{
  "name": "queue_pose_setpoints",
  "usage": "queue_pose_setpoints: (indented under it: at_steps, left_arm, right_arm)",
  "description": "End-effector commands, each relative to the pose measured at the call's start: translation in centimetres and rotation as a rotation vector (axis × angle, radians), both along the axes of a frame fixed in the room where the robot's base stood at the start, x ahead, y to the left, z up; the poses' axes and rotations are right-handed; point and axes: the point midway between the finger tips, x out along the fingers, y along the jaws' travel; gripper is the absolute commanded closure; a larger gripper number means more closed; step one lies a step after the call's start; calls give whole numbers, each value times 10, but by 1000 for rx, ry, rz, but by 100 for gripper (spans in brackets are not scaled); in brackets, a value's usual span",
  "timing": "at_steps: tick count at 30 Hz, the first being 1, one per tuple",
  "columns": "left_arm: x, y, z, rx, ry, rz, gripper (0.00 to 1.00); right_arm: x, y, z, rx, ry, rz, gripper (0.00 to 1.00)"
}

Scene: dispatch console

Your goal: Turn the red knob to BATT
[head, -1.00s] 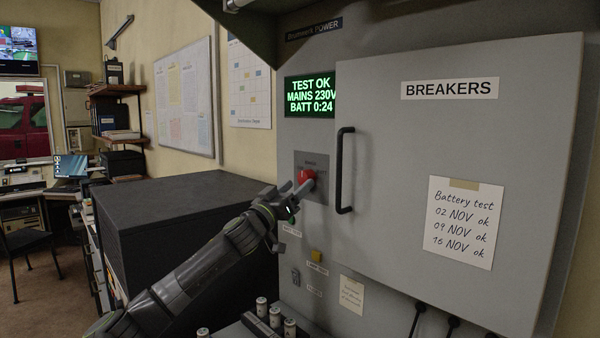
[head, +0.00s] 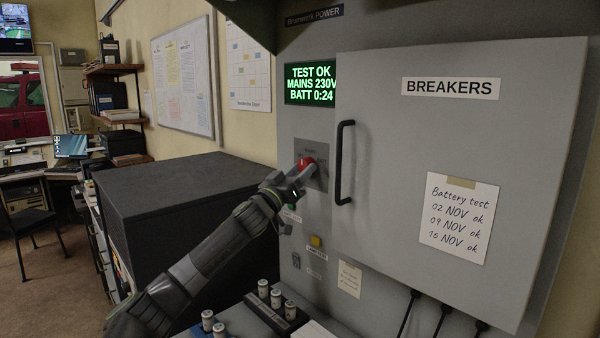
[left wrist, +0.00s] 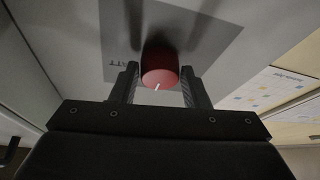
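The red knob (head: 305,164) sits on a dark grey plate on the console's grey front panel, left of the breaker door. My left gripper (head: 297,178) is at the knob. In the left wrist view, the red knob (left wrist: 160,68) lies between the two fingers of my left gripper (left wrist: 160,85), one close on each side. I cannot tell whether they press on it. A white mark shows on the knob's near edge. Part of an upside-down label ending in "TT" (left wrist: 110,60) shows on the plate. The knob's exact setting is unclear. My right gripper is not in view.
A green-lit display (head: 311,83) reads TEST OK, MAINS 230V, BATT 0:24. The BREAKERS door (head: 400,140) with its black handle (head: 344,162) is close to the knob's right. A yellow button (head: 316,241) is below. A black cabinet (head: 170,200) stands left, and several small cylinders (head: 276,298) stand below.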

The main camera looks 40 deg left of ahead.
Motion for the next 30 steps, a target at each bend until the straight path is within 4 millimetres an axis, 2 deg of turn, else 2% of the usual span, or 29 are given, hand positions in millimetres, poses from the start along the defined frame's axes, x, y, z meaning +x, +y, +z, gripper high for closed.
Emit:
queue_pose_setpoints:
  at_steps: [1,6,17,30]
  left_arm:
    - [0,0,0,0,0,0,65]
    - [0,0,0,0,0,0,85]
    - [0,2,2,72,-4,2,85]
    - [1,6,5,431,-34,4,85]
  right_arm:
    - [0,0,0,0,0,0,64]
    - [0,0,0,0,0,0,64]
    - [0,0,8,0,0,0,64]
    - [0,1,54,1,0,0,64]
